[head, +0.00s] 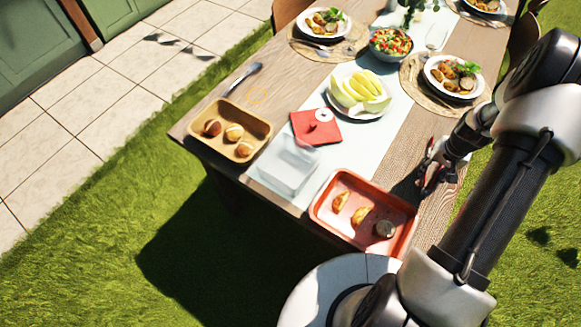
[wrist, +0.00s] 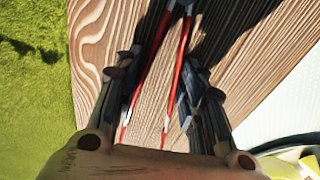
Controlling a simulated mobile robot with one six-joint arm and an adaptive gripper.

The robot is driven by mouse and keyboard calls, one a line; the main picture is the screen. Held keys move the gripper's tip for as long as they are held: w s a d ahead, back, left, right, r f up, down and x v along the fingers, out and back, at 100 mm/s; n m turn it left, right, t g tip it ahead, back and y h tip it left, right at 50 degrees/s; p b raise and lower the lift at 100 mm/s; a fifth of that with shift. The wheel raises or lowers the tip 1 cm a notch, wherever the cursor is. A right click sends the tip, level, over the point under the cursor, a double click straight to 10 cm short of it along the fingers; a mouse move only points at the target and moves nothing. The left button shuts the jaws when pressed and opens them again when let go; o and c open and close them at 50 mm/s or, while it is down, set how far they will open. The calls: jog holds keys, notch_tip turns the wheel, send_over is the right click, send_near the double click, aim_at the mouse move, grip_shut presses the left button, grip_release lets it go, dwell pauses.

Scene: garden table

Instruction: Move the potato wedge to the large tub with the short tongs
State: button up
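Two golden potato wedges, one (head: 341,200) left of the other (head: 361,216), lie in a red-orange tray (head: 322,212) at the table's near edge. A translucent tub (head: 287,167) stands left of that tray and looks empty. My gripper (head: 429,172) is low over the table's right side, right of the tray. In the wrist view, my gripper (wrist: 158,85) has its fingers apart, one on each side of red-armed tongs (wrist: 178,62). The tongs' dark joined end is at the top. I see gaps beside the tongs; whether they touch a finger is unclear.
A round grey item (head: 385,229) shares the red-orange tray. A tan tray (head: 262,130) holds several round items. A red cloth (head: 316,128), a plate of melon slices (head: 360,93), a salad bowl (head: 390,43) and a set plate (head: 453,77) stand farther back.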

jog(key=shift+c, duration=0.9)
notch_tip(320, 180, up, 12)
jog(key=p, duration=0.7)
jog(key=shift+p, duration=0.35)
jog(key=s+a+r+n, duration=0.1)
jog(key=a+r, duration=0.4)
jog(key=a, duration=0.9)
jog(key=s+a+r+n, duration=0.1)
jog(key=a+r+n, duration=0.3)
jog(key=a, duration=1)
notch_tip(320, 180, up, 2)
jog(key=shift+s+r+n+y, duration=0.15)
jog(key=shift+r+n+y, duration=0.1)
jog(key=shift+n+y, duration=0.05)
